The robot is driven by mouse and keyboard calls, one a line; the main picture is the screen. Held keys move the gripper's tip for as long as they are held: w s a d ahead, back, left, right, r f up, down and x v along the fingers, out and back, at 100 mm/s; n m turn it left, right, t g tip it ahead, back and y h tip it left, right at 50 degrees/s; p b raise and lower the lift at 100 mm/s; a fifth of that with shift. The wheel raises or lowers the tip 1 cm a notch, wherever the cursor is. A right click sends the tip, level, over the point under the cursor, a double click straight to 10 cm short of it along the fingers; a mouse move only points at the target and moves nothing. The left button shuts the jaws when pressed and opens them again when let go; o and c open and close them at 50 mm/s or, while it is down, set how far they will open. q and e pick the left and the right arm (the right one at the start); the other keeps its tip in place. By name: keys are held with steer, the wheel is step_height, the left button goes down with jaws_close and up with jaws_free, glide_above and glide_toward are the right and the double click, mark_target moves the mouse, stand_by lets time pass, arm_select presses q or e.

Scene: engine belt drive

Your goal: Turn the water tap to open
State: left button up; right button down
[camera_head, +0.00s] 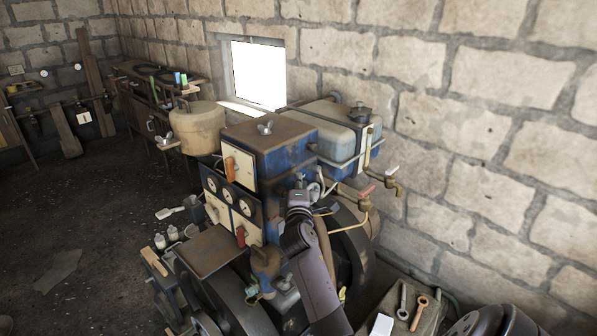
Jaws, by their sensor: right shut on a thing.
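My right gripper (320,188) is at the right side of the blue engine housing (290,150), reached by my dark arm from below. It is shut on a small part there, which looks like the water tap; the fingers hide most of it. A brass tap with a red handle (365,193) sits on a pipe just right of the gripper. Another brass tap with a pale handle (392,172) is farther right, below the blue-grey tank (325,125). Both of these stand clear of the fingers. My left gripper is not in view.
A large dark wheel (350,245) is close behind my right arm. A stone wall (480,130) closes off the right. Wrenches (403,300) lie at the lower right. A beige pot (197,125) stands left of the engine. The floor (60,230) at left is mostly clear.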

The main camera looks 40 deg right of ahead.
steer(key=shift+s+d+n+t+y, duration=0.1)
steer(key=shift+n+t+y, duration=0.8)
steer(key=shift+n+y, duration=0.25)
steer(key=n+t+y, duration=0.1)
steer(key=y, duration=0.1)
steer(key=n+t+y, duration=0.1)
steer(key=n+y, duration=0.1)
steer(key=y, duration=0.1)
steer(key=shift+f+n, duration=0.15)
steer(key=shift+n, duration=0.1)
steer(key=shift+n+t+y+b, duration=0.3)
steer(key=shift+n+y, duration=0.55)
steer(key=shift+y, duration=0.65)
steer(key=shift+n+t+y+b, duration=0.1)
steer(key=shift+n+y+b, duration=0.3)
steer(key=shift+n+y, duration=0.75)
steer(key=shift+y, duration=0.6)
steer(key=c, duration=1.6)
jaws_free()
